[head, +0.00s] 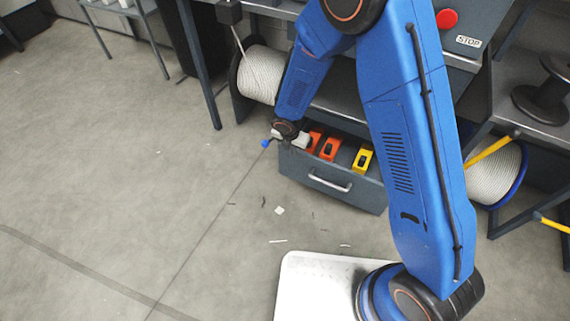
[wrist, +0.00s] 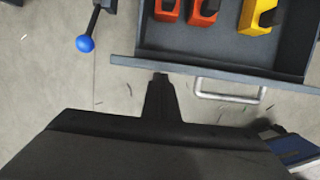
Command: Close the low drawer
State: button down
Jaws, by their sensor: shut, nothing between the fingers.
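The low drawer (head: 318,185) is a dark grey box under the bench. It stands pulled out, with a silver bar handle (head: 330,182) on its front. In the wrist view the drawer's front edge (wrist: 215,66) crosses the upper right and the handle (wrist: 228,95) shows below it. My gripper (wrist: 160,80) is shut and empty. In the wrist view its tip appears just in front of the drawer front, left of the handle; I cannot tell whether it touches. In the head view my wrist is over the drawer's left front corner, and the fingertips are not clear.
The drawer holds two orange things (head: 329,148) and a yellow one (head: 362,158). A blue knob on a dark rod (wrist: 85,44) is left of the drawer. Rope spools (head: 261,75) flank it. A red stop button (head: 447,18) is above. Scraps lie on otherwise clear floor.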

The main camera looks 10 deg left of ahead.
jog(key=w+d, duration=0.3)
jog(key=w, duration=0.5)
jog(key=w+d, duration=0.3)
jog(key=w, duration=0.6)
jog(key=shift+w+d+r, duration=0.1)
jog(key=shift+w+r, duration=0.05)
jog(key=s+a+r, duration=0.2)
jog(key=s+r, duration=0.5)
jog(key=r, duration=0.2)
jog(key=shift+a+r, duration=0.15)
jog(key=shift+r, duration=0.1)
